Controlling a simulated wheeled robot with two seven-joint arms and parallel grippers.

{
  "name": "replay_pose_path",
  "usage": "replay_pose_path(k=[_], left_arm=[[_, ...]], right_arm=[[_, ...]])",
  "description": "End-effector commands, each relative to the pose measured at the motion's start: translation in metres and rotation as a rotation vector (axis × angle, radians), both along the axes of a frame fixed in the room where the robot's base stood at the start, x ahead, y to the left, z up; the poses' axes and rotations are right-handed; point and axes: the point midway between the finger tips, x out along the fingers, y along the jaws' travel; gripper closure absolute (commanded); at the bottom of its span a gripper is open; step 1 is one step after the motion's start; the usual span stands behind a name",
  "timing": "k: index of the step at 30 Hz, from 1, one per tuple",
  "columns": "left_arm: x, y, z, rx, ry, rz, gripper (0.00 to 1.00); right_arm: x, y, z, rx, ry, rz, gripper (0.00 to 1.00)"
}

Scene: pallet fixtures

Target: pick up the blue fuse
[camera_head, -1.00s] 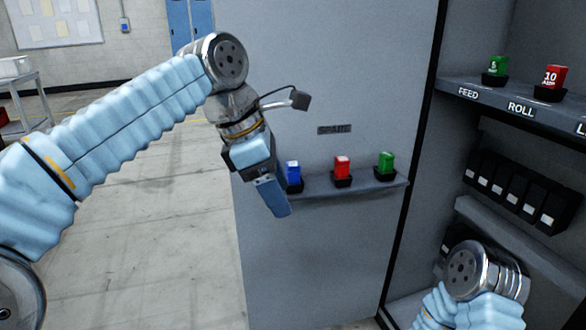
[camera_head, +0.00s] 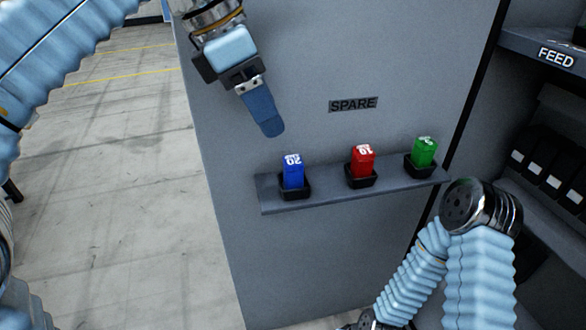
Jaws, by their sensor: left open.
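The blue fuse (camera_head: 293,171) stands upright in a black holder at the left of a small grey shelf (camera_head: 335,196) under the SPARE label. My left gripper (camera_head: 266,122) is above and a little left of the blue fuse, pointing down and apart from it. It is open and seen edge-on, so only one blue finger shows clearly. Nothing shows in it. My right arm (camera_head: 470,250) is at the lower right, and its gripper does not show.
A red fuse (camera_head: 362,162) and a green fuse (camera_head: 424,152) stand in holders to the right of the blue one. The grey cabinet wall (camera_head: 330,60) is behind. An open cabinet with a FEED shelf (camera_head: 535,50) is at the right. Clear floor lies left.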

Motion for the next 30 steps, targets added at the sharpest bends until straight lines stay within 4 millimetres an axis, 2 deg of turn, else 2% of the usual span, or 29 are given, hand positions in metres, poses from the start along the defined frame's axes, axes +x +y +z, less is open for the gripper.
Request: replay_pose_path(k=[1, 6, 13, 21, 30], left_arm=[[0.0, -0.004, -0.016, 0.002, 0.003, -0.001, 0.38], [0.004, -0.016, -0.045, 0.001, 0.001, -0.001, 0.38], [0.007, -0.024, -0.063, 0.001, 0.001, 0.0, 0.38], [0.014, -0.037, -0.102, 0.002, 0.001, -0.001, 0.38], [0.015, -0.039, -0.106, 0.0, 0.0, -0.001, 0.38]], right_arm=[[0.0, 0.0, -0.009, -0.001, 0.001, -0.001, 0.57], [0.0, -0.001, -0.019, -0.002, 0.0, -0.004, 0.57], [0.0, -0.001, -0.024, -0.003, -0.001, -0.005, 0.57], [0.0, -0.002, -0.035, -0.004, -0.001, -0.006, 0.57], [0.0, -0.002, -0.035, -0.005, -0.002, -0.007, 0.57]])
